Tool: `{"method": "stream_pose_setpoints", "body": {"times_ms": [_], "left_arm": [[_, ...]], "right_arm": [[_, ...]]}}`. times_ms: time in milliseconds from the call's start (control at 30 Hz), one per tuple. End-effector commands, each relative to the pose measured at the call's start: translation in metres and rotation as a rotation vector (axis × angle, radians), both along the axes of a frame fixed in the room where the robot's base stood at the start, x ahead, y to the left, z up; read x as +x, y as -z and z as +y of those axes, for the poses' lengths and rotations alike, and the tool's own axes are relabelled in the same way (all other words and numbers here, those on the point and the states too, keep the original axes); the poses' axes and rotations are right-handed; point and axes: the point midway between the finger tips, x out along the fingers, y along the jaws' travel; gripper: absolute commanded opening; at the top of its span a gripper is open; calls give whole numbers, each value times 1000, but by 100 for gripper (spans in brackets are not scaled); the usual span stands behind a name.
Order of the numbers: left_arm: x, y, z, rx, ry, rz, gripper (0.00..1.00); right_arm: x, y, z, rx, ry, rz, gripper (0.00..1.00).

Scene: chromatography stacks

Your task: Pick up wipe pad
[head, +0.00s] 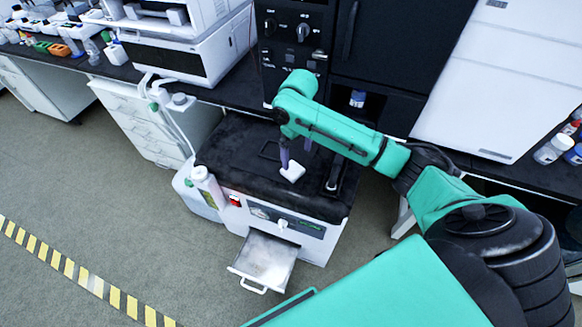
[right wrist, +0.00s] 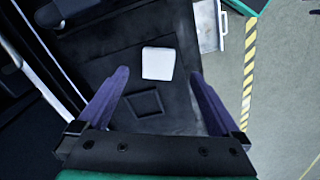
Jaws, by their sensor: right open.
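The wipe pad is a small white square (head: 292,171) lying on the black top of the instrument (head: 232,155) in the middle of the head view. It also shows in the right wrist view (right wrist: 158,63), flat and uncovered, a little ahead of the fingertips. My right gripper (head: 294,154) points down just above and behind the pad in the head view. In the right wrist view its two purple fingers (right wrist: 157,80) stand wide apart with nothing between them. The pad appears apart from both fingers. My left gripper is not in view.
An open drawer (head: 266,262) juts from the instrument's front. A white bottle (head: 203,182) stands at its left side. A black recessed square (right wrist: 145,103) lies near the pad. A dark bench and cabinet (head: 299,50) rise close behind. The floor at the left is clear.

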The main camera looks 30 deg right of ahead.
Motion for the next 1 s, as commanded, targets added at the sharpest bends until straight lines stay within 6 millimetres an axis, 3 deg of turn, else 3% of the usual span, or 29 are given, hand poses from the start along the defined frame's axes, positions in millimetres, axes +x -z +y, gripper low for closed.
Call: {"method": "stream_pose_setpoints", "body": {"times_ms": [100,167,433,700,900,933,967,1000], "left_arm": [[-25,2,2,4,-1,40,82],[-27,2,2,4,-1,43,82],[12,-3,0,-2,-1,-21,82],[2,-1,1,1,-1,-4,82],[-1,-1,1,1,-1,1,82],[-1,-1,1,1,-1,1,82],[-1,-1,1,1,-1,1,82],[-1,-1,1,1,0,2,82]], "right_arm": [[0,25,1,1,-1,0,100],[0,32,1,1,-2,0,100],[4,79,1,1,-2,0,100],[4,86,0,0,-3,-3,100],[4,86,0,0,-2,-2,24],[4,86,0,0,-2,-2,22],[4,86,0,0,-2,-2,13],[4,86,0,0,-2,-2,13]]}}
